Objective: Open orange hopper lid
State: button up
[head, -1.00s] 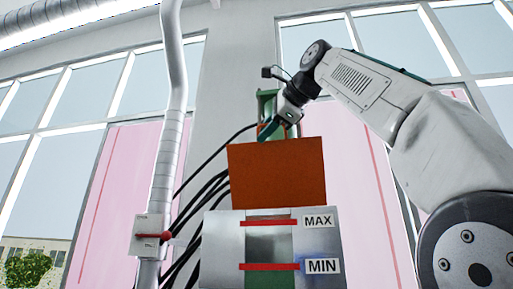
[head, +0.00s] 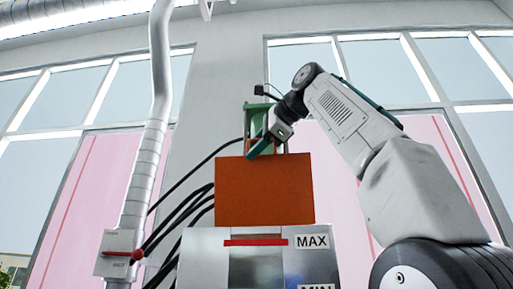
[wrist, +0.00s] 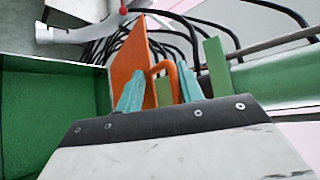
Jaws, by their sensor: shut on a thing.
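The orange hopper lid (head: 265,190) stands raised like a panel above the grey metal hopper front (head: 204,262) in the head view. In the wrist view the lid (wrist: 130,62) shows nearly edge-on, with its orange loop handle (wrist: 172,68) on the right side. My gripper (wrist: 160,92) has its two teal fingers around the handle and is shut on it. In the head view my gripper (head: 264,143) is at the lid's top edge, and the handle is hard to make out there. The green hopper interior (wrist: 45,115) shows open left of the lid in the wrist view.
Black cables (head: 187,213) run left of the hopper, beside a grey pipe (head: 150,150) and a switch box with a red handle (head: 119,254). A green frame (head: 258,115) stands behind the lid. A green cylinder (wrist: 270,80) lies at right in the wrist view.

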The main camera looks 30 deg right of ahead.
jog(key=s+d+r, duration=0.1)
jog(key=s+d, duration=0.3)
jog(key=s, duration=1)
jog(key=shift+d, duration=0.15)
dwell(0.4)
jog(key=shift+s, duration=0.1)
